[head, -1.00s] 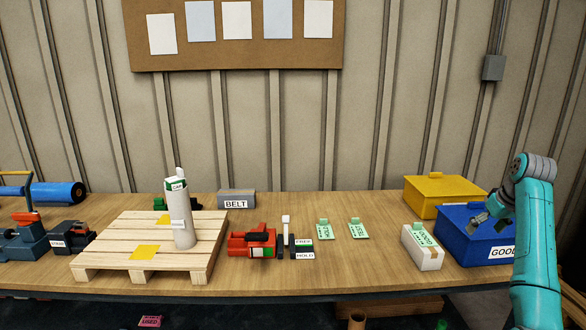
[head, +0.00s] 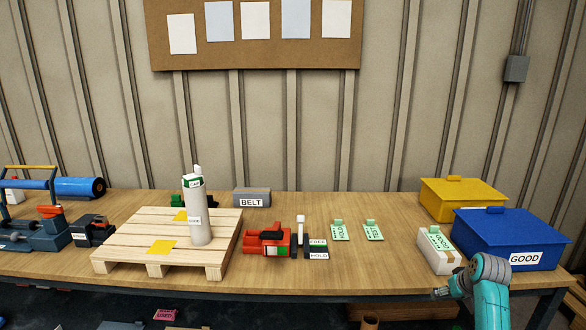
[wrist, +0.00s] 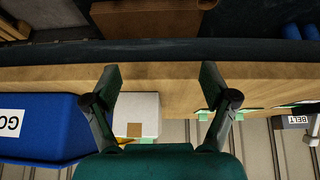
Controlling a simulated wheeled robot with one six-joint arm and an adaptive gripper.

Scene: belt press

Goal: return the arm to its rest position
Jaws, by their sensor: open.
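My teal arm is at the lower right of the head view, folded low at the table's front edge. My gripper (head: 441,293) points left there, in front of the white box with the green GOOD tag (head: 436,251). In the wrist view my gripper (wrist: 162,84) shows two dark fingers spread apart with nothing between them. The white box (wrist: 137,113) shows beyond the fingers in the wrist view and appears apart from them.
The blue GOOD bin (head: 508,237) and yellow bin (head: 462,199) stand at the table's right end. A pallet (head: 128,246) bears an upright pale cylinder (head: 199,217). A red tool (head: 267,241) lies mid-table. The wooden table (head: 370,277) is clear at front centre.

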